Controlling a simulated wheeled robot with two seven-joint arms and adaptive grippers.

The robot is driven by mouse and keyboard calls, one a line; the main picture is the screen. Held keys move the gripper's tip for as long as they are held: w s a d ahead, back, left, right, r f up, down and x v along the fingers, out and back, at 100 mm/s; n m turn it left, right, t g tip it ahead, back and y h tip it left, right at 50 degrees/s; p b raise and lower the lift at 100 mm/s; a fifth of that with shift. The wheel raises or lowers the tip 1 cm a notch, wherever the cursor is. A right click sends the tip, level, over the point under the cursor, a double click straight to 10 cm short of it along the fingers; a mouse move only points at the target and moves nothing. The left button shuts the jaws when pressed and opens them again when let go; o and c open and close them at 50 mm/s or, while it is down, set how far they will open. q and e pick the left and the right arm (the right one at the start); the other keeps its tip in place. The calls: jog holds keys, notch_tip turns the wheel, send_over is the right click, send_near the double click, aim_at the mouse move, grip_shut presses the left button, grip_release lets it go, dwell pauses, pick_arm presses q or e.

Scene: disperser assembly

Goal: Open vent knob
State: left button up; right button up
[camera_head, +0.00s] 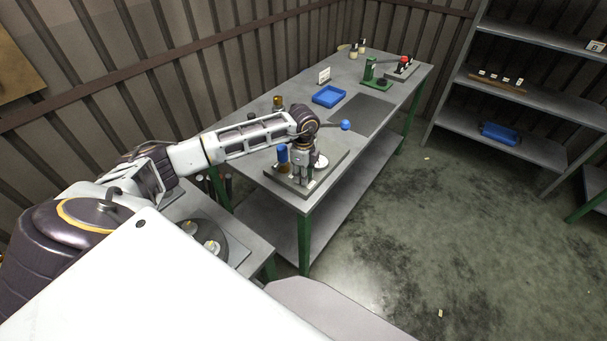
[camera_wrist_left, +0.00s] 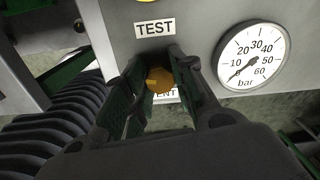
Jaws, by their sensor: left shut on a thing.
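The vent knob (camera_wrist_left: 159,79) is a small brass-coloured knob on the grey panel in the left wrist view, above a label partly hidden by my fingers, on which "ENT" reads. My left gripper (camera_wrist_left: 158,88) is shut on the knob, with one finger on each side of it. In the head view my left gripper (camera_head: 301,178) points down at the test rig on its grey base plate (camera_head: 323,181); the knob is hidden there. My right gripper is in neither view.
A white pressure gauge (camera_wrist_left: 252,55) sits right of the knob, and a TEST label (camera_wrist_left: 155,28) above it. A blue cylinder (camera_head: 283,155) and a blue ball-ended lever (camera_head: 345,125) are close to my gripper. A blue tray (camera_head: 329,96) stands further back.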

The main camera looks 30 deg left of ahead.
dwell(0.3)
pick_arm(q)
jog(key=o, duration=1)
jog(key=shift+o, duration=0.2)
jog(key=shift+r, duration=0.15)
notch_tip(320, 180, up, 12)
jog(key=shift+f, duration=0.2)
dwell(0.6)
